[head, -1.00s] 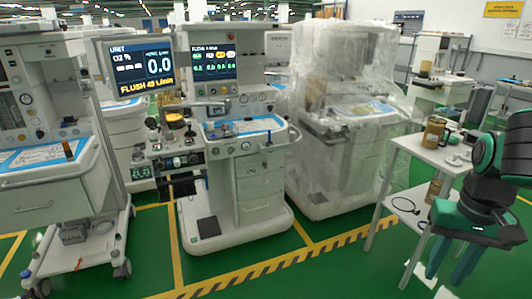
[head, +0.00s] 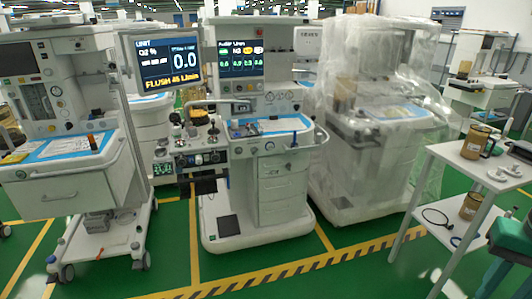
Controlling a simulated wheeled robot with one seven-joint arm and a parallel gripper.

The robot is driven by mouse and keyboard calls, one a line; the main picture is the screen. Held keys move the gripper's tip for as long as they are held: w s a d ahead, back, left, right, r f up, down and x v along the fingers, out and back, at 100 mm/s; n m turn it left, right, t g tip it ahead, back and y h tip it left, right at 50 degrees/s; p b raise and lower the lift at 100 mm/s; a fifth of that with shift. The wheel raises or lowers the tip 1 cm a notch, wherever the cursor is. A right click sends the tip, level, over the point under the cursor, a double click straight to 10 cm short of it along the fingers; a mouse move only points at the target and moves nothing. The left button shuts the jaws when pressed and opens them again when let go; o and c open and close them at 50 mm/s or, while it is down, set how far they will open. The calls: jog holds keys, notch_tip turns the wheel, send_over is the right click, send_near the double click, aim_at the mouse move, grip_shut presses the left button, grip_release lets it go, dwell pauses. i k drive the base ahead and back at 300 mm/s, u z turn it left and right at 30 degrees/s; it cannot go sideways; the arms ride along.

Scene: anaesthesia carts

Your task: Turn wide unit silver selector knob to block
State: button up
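The anaesthesia unit (head: 262,135) in the middle is the widest one, with two lit screens and a side section on its left. That side section has a dark control panel (head: 195,160) with small round knobs and gauges. A silver selector knob is too small to pick out for certain, and its setting cannot be read. Teal parts of my arm end (head: 505,238) show at the lower right edge, cut off by the frame. They are well to the right of the unit, beyond a white table, and touch nothing on it. The fingers cannot be made out clearly.
Another cart (head: 70,185) stands at left. A plastic-wrapped machine (head: 375,125) stands right of the unit. A white table (head: 460,165) with amber jars (head: 475,143) is at right. Green floor with yellow-black tape (head: 290,268) is open in front.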

aim_at(254, 149)
jog(key=i, duration=0.85)
jog(key=u, duration=0.05)
